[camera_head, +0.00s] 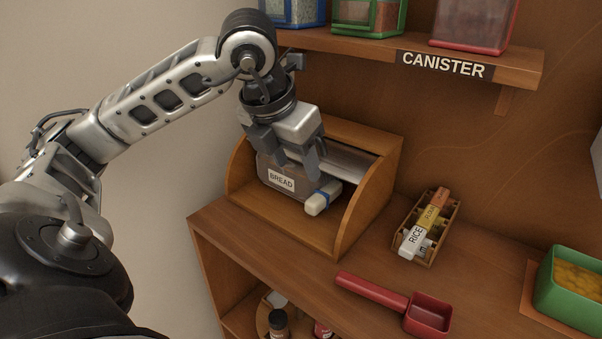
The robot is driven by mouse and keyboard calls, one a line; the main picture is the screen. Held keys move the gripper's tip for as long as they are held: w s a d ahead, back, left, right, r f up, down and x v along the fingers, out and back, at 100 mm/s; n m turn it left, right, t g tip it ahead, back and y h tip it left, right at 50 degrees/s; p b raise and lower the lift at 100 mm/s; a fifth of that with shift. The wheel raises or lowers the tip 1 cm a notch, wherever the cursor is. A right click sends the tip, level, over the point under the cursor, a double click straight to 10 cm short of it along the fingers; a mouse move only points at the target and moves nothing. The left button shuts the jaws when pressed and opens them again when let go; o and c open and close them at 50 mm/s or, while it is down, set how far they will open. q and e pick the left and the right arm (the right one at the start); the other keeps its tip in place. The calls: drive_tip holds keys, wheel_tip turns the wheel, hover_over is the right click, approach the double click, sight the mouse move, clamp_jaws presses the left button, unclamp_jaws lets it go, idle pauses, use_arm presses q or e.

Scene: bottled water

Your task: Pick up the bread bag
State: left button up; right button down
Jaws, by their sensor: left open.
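The bread bag (296,192) lies in an open wooden bread box (345,222) on the counter. It is a dark, see-through bag with a white "BREAD" label, a blue tie and a pale bunched end on the right. My left gripper (287,167) comes in from the upper left and is open. Its fingers point down just above and in front of the bag and hide part of its top. I cannot tell whether they touch the bag. My right gripper is not in view.
A wooden holder (429,250) with labelled packets, a red scoop (428,314) and a green container (567,303) stand to the right. A shelf (519,74) marked "CANISTER" with canisters hangs above. The box's side walls and raised lid are close to my gripper.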

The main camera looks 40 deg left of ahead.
use_arm(q)
hover_over(312, 201)
drive_tip(key=s, duration=0.3)
wheel_tip(312, 201, down, 5)
drive_tip(key=shift+x, duration=2.7)
drive_tip(key=shift+w+d+r, duration=0.15)
drive_tip(key=shift+w+r, duration=0.05)
drive_tip(key=shift+w, duration=0.05)
clamp_jaws()
